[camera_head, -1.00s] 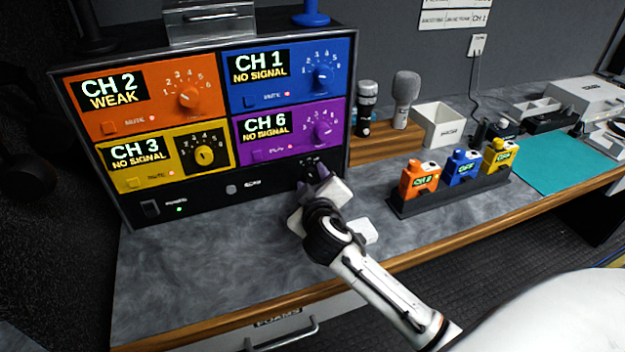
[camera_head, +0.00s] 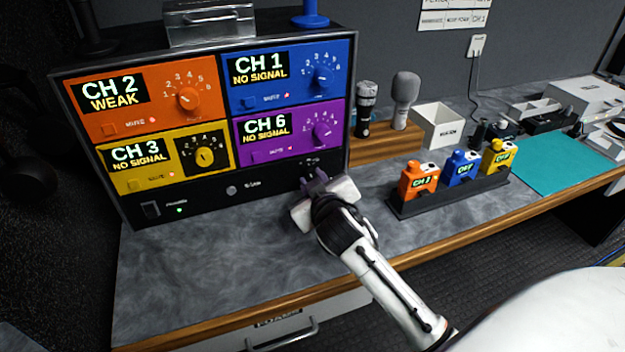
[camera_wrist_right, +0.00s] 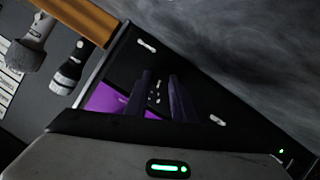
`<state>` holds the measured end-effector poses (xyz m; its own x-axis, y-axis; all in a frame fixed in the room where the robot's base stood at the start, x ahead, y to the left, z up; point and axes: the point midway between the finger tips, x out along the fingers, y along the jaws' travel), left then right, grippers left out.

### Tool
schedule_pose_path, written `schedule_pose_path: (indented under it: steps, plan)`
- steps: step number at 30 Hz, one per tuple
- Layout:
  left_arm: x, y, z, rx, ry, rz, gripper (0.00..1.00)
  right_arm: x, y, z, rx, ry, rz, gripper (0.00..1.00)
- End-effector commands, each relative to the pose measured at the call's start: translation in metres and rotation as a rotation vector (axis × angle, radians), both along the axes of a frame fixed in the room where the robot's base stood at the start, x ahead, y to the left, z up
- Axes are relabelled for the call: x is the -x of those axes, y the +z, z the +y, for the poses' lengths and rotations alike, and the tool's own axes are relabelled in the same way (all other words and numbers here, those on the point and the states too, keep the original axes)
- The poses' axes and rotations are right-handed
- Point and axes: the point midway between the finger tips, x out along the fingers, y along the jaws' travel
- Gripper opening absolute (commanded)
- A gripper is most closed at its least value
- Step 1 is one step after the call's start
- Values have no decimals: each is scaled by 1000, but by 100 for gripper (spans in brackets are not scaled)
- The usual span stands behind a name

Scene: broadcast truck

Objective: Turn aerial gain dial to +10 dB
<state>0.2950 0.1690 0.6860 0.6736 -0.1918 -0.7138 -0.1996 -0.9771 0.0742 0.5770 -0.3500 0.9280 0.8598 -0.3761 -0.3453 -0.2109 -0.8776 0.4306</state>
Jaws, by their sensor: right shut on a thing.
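The rack (camera_head: 265,190) has a black bottom strip, and small white dial markings (camera_head: 313,161) show at its right end. My right gripper (camera_head: 314,178) is at this spot, its purple-grey fingers pointing at the panel. It is shut on the aerial gain dial, which the fingers hide in the head view. In the right wrist view both fingers (camera_wrist_right: 160,80) reach to the black panel, with white marks (camera_wrist_right: 157,92) between them. I cannot read the dial's setting. My left gripper is not in view.
Above are the orange CH 2 (camera_head: 150,97), blue CH 1 (camera_head: 286,75), yellow CH 3 (camera_head: 165,160) and purple CH 6 (camera_head: 290,133) modules. The front left counter is clear.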

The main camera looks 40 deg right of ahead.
Motion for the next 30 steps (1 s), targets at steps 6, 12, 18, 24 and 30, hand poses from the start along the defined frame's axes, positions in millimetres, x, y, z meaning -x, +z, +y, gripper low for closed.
schedule_pose_path:
  steps: [6, 12, 18, 24, 30]
  plan:
    - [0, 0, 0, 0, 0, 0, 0, 1, 1, -2, -202, -2, -49, 1]
    - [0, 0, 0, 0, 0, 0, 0, 1, 1, -4, -382, -1, -93, 1]
    - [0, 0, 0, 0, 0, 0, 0, 2, 0, -6, -539, -1, -129, 1]
    - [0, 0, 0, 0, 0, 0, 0, 2, 0, -7, -653, -1, -157, 1]
    - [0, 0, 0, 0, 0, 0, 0, 2, 1, -8, -722, 0, -174, 1]
